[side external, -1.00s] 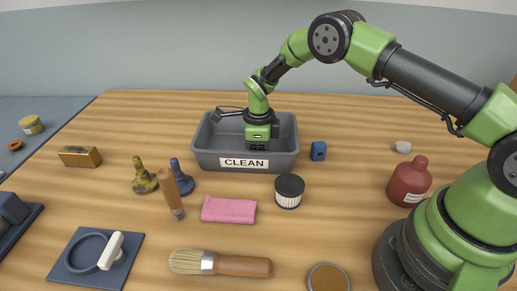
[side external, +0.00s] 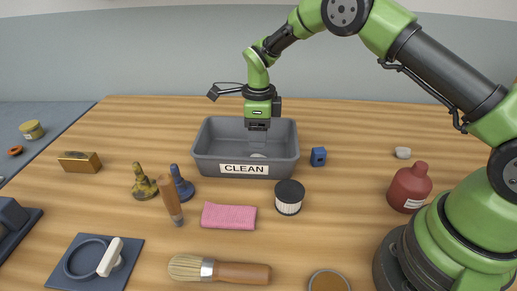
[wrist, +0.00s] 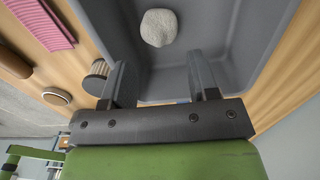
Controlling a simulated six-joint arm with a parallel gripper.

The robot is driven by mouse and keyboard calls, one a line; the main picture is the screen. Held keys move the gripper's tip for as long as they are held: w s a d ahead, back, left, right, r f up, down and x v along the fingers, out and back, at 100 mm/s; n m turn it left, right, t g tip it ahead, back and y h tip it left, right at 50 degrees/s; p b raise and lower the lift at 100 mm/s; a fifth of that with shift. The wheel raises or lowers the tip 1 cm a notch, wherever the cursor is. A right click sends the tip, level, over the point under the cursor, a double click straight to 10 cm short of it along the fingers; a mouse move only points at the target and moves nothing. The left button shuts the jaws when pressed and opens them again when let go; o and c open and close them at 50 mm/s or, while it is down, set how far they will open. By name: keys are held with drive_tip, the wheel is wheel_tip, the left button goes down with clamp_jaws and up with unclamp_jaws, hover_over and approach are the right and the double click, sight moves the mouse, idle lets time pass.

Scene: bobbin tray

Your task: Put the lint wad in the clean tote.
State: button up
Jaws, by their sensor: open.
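The lint wad (wrist: 158,27), a pale grey fuzzy lump, lies on the floor of the grey clean tote (wrist: 235,28). In the side view only a pale bit of the wad (side external: 258,155) shows over the front wall of the tote (side external: 205,160), which carries a CLEAN label. My gripper (side external: 258,127) is above the tote, pointing down, with its tips near rim height. In the wrist view my gripper (wrist: 161,80) has its two fingers spread apart with nothing between them. The wad is clear of both fingers.
A blue bottle-like piece (side external: 181,184) is at the front left. A small pale lump (side external: 403,152) and red bottle (side external: 409,187) are farther right.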

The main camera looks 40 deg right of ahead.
wheel_tip(320, 180, up, 5)
drive_tip(key=shift+r, duration=0.1)
wheel_tip(320, 180, up, 10)
drive_tip(key=n+t, duration=0.2)
drive_tip(key=n, duration=0.3)
hover_over(259, 155)
drive_tip(key=s, duration=0.4)
drive_tip(key=s+r+n+t+y, duration=0.1)
drive_tip(key=s+r+n, duration=0.4)
drive_tip(key=s+r+n+t, duration=0.1)
drive_tip(key=s+n+t, duration=0.1)
drive_tip(key=s+n, duration=0.4)
drive_tip(key=s+a+r+n+t+y, duration=0.1)
drive_tip(key=s+n+t, duration=0.1)
drive_tip(key=s+n, duration=0.5)
drive_tip(key=s, duration=0.4)
drive_tip(key=shift+s+a+r, duration=0.15)
drive_tip(key=shift+s+r, duration=0.15)
drive_tip(key=shift+r, duration=0.05)
